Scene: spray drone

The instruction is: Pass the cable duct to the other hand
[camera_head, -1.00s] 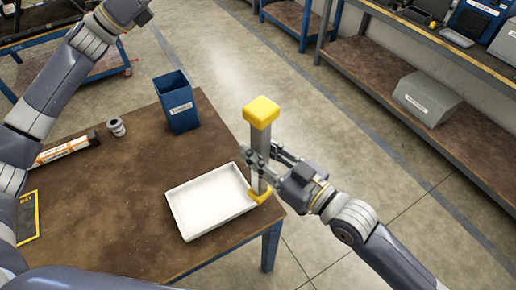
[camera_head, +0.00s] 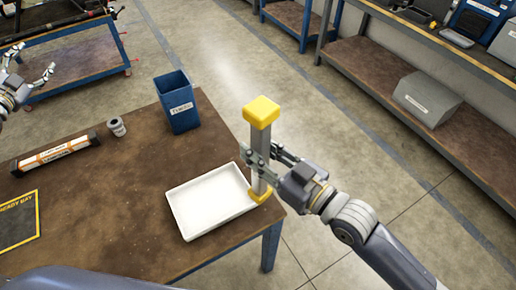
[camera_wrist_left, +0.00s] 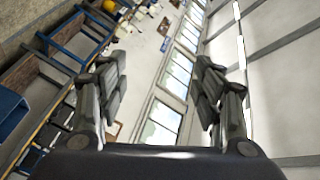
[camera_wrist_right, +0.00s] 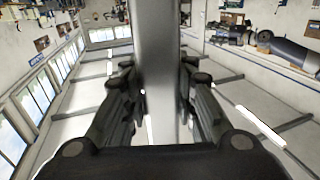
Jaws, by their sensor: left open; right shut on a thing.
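The cable duct (camera_head: 261,146) is a grey upright bar with a yellow block on top and a yellow piece at its lower end. My right gripper (camera_head: 264,157) is shut on its middle and holds it upright over the table's right corner, beside the white tray. The right wrist view shows the grey duct (camera_wrist_right: 160,70) between the fingers. My left gripper (camera_head: 42,77) is open and empty at the far left of the head view, well away from the duct. The left wrist view shows its two fingers (camera_wrist_left: 160,95) spread with nothing between.
The brown table (camera_head: 120,215) carries a white tray (camera_head: 208,203), a blue bin (camera_head: 180,112), an orange-labelled tube (camera_head: 57,152), a small grey cylinder (camera_head: 117,126) and a yellow-edged mat (camera_head: 18,222). A shelf (camera_head: 430,120) stands at the right. Open floor lies between.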

